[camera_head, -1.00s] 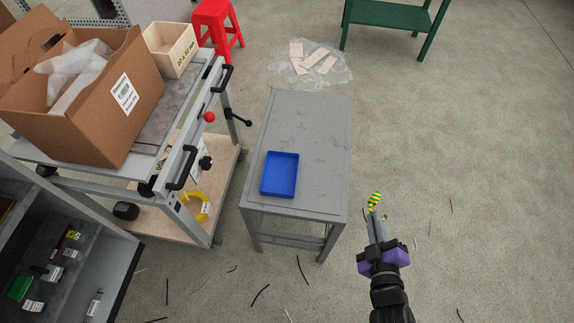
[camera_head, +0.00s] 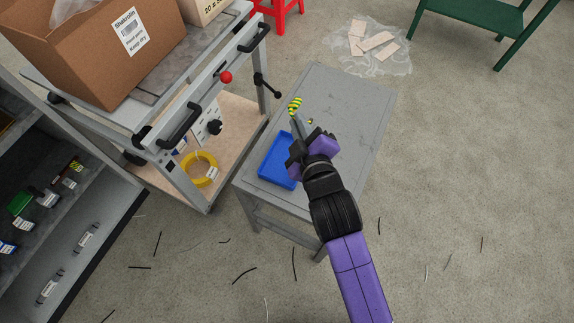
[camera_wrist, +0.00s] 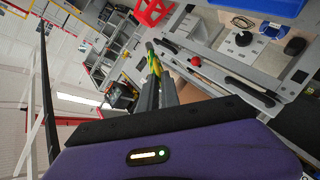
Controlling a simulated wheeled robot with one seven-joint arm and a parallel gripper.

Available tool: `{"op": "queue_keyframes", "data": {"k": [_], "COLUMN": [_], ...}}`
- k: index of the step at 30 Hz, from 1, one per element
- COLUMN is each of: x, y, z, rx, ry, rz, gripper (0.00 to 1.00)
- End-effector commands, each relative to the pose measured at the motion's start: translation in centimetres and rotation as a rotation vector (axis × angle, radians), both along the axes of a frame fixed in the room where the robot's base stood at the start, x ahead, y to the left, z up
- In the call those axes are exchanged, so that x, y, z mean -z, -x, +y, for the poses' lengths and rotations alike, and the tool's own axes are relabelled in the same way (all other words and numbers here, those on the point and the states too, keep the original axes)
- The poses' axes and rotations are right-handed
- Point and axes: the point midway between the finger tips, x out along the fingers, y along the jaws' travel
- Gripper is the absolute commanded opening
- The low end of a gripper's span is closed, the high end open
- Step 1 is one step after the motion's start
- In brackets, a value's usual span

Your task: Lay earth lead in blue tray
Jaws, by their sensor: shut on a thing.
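The earth lead (camera_head: 295,104) is a short green-and-yellow striped piece. My gripper (camera_head: 298,122) is shut on it and holds it above the far part of the grey table. In the wrist view the lead (camera_wrist: 153,62) shows between the tips of my gripper (camera_wrist: 155,85). The blue tray (camera_head: 275,163) lies on the near left part of the grey table (camera_head: 345,110). My gripper and wrist hide the tray's right side. The part of the tray floor that shows is empty. The lead is beyond the tray in the picture, apart from it.
A grey trolley (camera_head: 190,110) with black handles stands left of the table, with a cardboard box (camera_head: 85,45) on top and a yellow coil (camera_head: 199,170) below. A shelf (camera_head: 60,220) is at far left. The floor (camera_head: 460,180) on the right is mostly clear, with scattered dark strips.

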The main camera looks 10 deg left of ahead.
Motion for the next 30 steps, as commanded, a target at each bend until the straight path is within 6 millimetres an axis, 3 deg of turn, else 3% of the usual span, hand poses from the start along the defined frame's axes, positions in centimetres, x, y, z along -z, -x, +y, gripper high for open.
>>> {"op": "queue_keyframes", "data": {"k": [3, 6, 21, 25, 30], "x": [-0.2, 0.6, 12.6, 14.5, 15.5], "y": [0.1, 0.1, 0.1, 0.1, 0.1], "z": [2.0, 2.4, 2.3, 2.3, 2.3], "rx": [-0.036, -0.045, -0.043, -0.044, -0.043], "ry": [-0.002, 0.001, 0.000, -0.001, -0.002], "rz": [0.002, 0.007, 0.007, 0.005, 0.003], "gripper": [0.00, 0.00, 0.00, 0.00, 0.00]}}
